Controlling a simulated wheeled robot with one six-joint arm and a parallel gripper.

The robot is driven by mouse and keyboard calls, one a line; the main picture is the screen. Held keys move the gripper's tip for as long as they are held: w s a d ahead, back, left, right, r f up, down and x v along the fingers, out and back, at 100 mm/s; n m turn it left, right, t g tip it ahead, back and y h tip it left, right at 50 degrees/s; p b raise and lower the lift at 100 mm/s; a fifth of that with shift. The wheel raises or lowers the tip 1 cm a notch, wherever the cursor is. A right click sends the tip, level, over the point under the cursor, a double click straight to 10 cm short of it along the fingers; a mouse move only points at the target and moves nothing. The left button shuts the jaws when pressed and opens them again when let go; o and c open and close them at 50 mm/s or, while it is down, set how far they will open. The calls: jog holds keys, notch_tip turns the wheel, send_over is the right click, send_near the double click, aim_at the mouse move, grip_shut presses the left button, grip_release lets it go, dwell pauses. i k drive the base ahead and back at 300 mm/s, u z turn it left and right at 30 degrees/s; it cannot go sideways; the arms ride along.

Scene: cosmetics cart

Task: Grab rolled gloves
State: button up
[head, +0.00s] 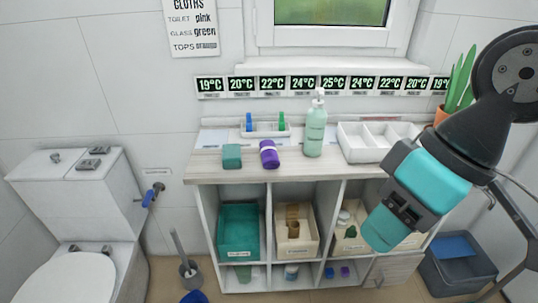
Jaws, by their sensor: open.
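The rolled gloves (269,154) look like a purple roll with a pale band around it. They lie on the wooden top of the cart (340,170), left of the middle, near its front edge. My gripper (380,231) hangs at the right, in front of the cart's right shelves, pointing down and to the left. It is open, well apart from the gloves and below the level of the top. Its fingers are hard to make out from this angle. Nothing covers the gloves.
A teal folded cloth (231,157) lies left of the gloves. A green pump bottle (314,128) stands to their right. Behind is a small rack (264,129) with blue and green items. A white divided tray (372,155) and a potted plant (442,115) are farther right.

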aim_at(270, 159)
jog(key=k, duration=0.6)
jog(key=u, duration=0.7)
jog(key=i, duration=1.5)
jog(key=z, duration=0.7)
